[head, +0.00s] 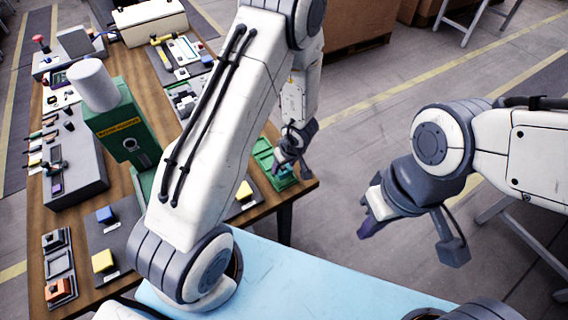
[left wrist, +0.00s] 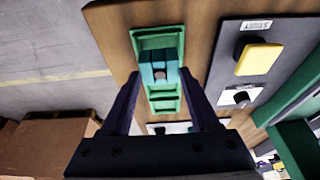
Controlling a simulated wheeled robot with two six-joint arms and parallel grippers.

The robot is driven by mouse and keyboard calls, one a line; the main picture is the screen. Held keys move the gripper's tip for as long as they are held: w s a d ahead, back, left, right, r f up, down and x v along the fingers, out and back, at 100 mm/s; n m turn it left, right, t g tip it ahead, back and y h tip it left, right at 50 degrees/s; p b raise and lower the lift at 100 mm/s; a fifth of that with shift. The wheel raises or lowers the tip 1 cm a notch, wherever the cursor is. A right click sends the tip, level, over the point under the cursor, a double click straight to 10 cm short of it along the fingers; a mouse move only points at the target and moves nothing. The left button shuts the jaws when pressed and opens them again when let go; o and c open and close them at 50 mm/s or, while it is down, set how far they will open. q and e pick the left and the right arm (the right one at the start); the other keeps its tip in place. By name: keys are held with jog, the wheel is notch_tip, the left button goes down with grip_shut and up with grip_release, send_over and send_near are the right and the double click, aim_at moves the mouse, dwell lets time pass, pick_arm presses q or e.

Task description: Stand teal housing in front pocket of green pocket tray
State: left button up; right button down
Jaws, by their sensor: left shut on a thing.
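The green pocket tray (left wrist: 178,34) lies near the table's edge in the left wrist view, and part of it shows beside my left gripper in the head view (head: 263,152). The teal housing (left wrist: 159,72) is between the fingertips of my left gripper (left wrist: 160,78), over the tray's middle. My left gripper is shut on it. I cannot tell whether the housing touches the tray floor. In the head view my left gripper (head: 293,168) is low at the tray and mostly hides the housing. My right gripper (head: 374,224) hangs clear of the table; its jaw opening is unclear.
A grey panel with a yellow button (left wrist: 258,59) sits beside the tray. A green machine with a white cylinder (head: 98,85) stands on the wooden table. Several control boxes and fixtures fill the table's far left. A cardboard box (head: 355,22) stands on the floor behind.

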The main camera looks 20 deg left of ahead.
pick_arm(q)
jog(key=shift+f+b, duration=0.95)
jog(key=shift+f, duration=0.4)
dwell(0.4)
jog(key=o, duration=1.5)
jog(key=p+v, duration=0.6)
jog(key=v, duration=0.4)
jog(key=shift+s+d+r, duration=0.1)
jog(key=shift+r, duration=0.1)
